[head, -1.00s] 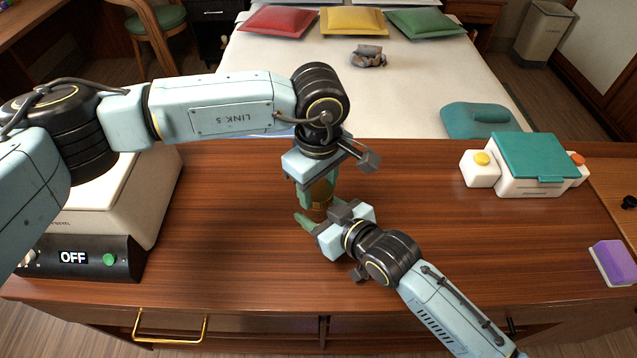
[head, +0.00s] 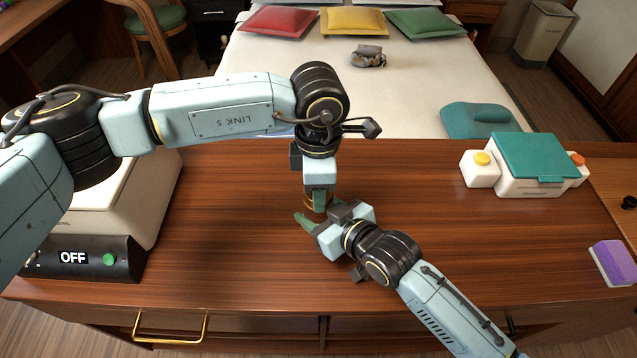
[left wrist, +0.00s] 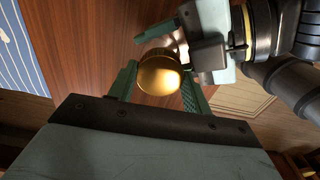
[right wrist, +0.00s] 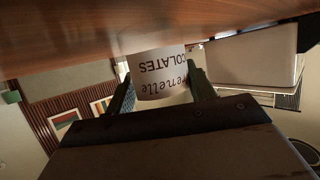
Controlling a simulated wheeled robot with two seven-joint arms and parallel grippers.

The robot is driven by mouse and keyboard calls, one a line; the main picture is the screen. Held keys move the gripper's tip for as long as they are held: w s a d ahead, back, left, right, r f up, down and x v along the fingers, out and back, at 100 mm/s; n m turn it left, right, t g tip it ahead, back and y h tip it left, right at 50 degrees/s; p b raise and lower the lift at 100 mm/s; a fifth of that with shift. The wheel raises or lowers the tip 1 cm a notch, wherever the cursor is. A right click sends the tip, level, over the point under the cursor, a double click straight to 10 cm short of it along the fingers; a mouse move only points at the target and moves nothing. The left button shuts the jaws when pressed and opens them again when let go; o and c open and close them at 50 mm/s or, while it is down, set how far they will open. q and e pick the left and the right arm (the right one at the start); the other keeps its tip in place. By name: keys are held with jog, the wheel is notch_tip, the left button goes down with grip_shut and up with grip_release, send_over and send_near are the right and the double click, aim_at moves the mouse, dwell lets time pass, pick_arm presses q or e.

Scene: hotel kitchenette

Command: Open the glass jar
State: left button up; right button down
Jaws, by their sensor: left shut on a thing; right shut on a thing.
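The jar stands on the wooden counter, mostly hidden by my grippers in the head view. In the right wrist view the jar (right wrist: 160,75) shows a white label with dark lettering that appears upside down. My right gripper (right wrist: 161,88) is shut on its body from the side; in the head view it is low at the counter's middle (head: 318,223). The jar's round gold lid (left wrist: 160,76) shows in the left wrist view. My left gripper (head: 319,198) points down from above and is shut on the lid, one finger on each side. Whether the lid is loose cannot be told.
A white appliance with an OFF display (head: 73,257) stands at the left. A white box with a teal lid (head: 542,158) and a purple sponge-like block (head: 613,262) are at the right. The counter between them is clear around the jar. A bed (head: 420,85) lies behind.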

pick_arm(q)
jog(key=shift+r, duration=0.1)
dwell(0.3)
jog(key=shift+r, duration=1)
jog(key=shift+r, duration=2)
pick_arm(e)
jog(key=shift+c, duration=2.3)
grip_release()
